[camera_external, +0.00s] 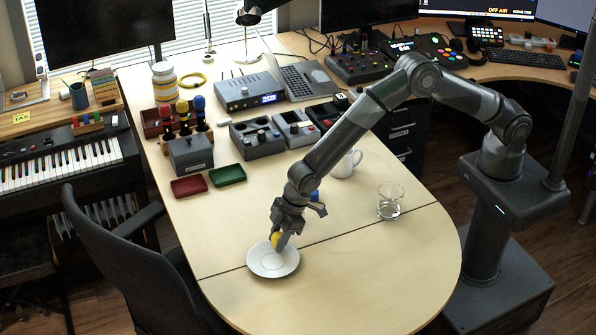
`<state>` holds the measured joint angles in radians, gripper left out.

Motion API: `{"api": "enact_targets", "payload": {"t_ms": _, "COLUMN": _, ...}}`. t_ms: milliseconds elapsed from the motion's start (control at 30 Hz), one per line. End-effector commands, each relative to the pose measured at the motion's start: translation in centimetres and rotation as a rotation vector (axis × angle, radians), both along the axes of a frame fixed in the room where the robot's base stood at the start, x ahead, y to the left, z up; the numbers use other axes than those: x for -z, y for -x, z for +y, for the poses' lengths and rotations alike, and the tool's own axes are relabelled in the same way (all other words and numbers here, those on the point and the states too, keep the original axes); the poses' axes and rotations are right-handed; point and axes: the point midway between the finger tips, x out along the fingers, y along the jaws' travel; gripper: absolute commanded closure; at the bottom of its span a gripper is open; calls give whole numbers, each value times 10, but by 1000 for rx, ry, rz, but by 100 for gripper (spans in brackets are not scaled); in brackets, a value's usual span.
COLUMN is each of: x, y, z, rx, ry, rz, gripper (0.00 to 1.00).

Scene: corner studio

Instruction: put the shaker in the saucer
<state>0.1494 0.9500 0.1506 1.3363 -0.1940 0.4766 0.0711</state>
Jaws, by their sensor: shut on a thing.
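My gripper (281,240) points down over the white saucer (273,269) near the front of the table. It is shut on a small yellow thing, seemingly the shaker (275,239), which is mostly hidden by the fingers. The shaker is over the back part of the saucer. I cannot tell whether it touches the saucer or hangs just above it. The rest of the saucer is bare.
A white mug (346,164) stands behind my arm, and a clear glass (390,201) stands to the right. A red tray (189,187) and a green tray (227,175) lie back left. The table's front is clear.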

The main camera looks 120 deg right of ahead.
Motion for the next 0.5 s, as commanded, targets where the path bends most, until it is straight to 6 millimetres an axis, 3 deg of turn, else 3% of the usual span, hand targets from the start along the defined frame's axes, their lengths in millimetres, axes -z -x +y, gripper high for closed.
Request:
{"api": "enact_targets", "payload": {"t_ms": 367, "x": 5, "y": -1, "z": 0, "rx": 0, "ry": 0, "rz": -2, "gripper": 88}}
{"api": "enact_targets", "payload": {"t_ms": 400, "x": 6, "y": -1, "z": 0, "rx": 0, "ry": 0, "rz": -2, "gripper": 65}}
{"api": "enact_targets", "payload": {"t_ms": 500, "x": 5, "y": -1, "z": 0, "rx": 0, "ry": 0, "rz": -3, "gripper": 57}}
